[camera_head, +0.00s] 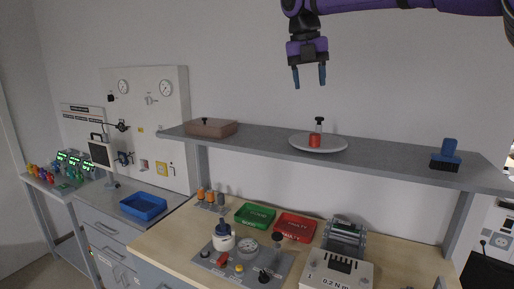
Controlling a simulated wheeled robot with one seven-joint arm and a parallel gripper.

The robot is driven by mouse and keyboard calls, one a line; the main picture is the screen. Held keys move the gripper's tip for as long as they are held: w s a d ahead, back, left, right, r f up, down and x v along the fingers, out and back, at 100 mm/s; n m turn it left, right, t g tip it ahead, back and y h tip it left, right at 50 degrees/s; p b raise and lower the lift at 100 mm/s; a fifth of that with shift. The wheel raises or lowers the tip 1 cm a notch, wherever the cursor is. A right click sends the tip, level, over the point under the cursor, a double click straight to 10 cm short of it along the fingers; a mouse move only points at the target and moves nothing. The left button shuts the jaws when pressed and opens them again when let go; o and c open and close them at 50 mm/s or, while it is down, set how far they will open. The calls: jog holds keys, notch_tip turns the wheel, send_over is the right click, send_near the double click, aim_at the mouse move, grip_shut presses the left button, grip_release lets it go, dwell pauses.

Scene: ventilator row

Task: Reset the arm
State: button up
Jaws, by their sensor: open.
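My arm, purple and black, enters at the top right of the head view. My gripper (310,76) hangs from it, pointing down, with two blue fingers spread apart and nothing between them. It shows in front of the bare wall, higher in the picture than the grey shelf (375,163). A white round plate (336,147) on the shelf shows below it, with a small red and clear item with a black top (316,140) on it. The gripper appears apart from these things.
The shelf also holds a brown box (211,128) and a blue brush (448,150). Below, the wooden bench (176,237) bears green (255,215) and red trays (296,226), a panel with knobs and a gauge (240,259), and a torque device (337,271). A blue bin (143,205) stands left.

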jog(key=s+d+f+m+t, duration=0.1)
jog(key=s+d+f+m, duration=0.4)
jog(key=s+m, duration=0.6)
jog(key=s+d+f+m+t+y, duration=0.1)
jog(key=s+d+f+m, duration=0.4)
jog(key=s+m, duration=0.6)
jog(key=s+d+f+m+t+y, duration=0.1)
jog(key=s+d+f+m, duration=0.4)
jog(key=s+m, duration=0.7)
jog(key=shift+s+d+t, duration=0.55)
jog(key=shift+s+t, duration=0.15)
jog(key=shift+s, duration=0.15)
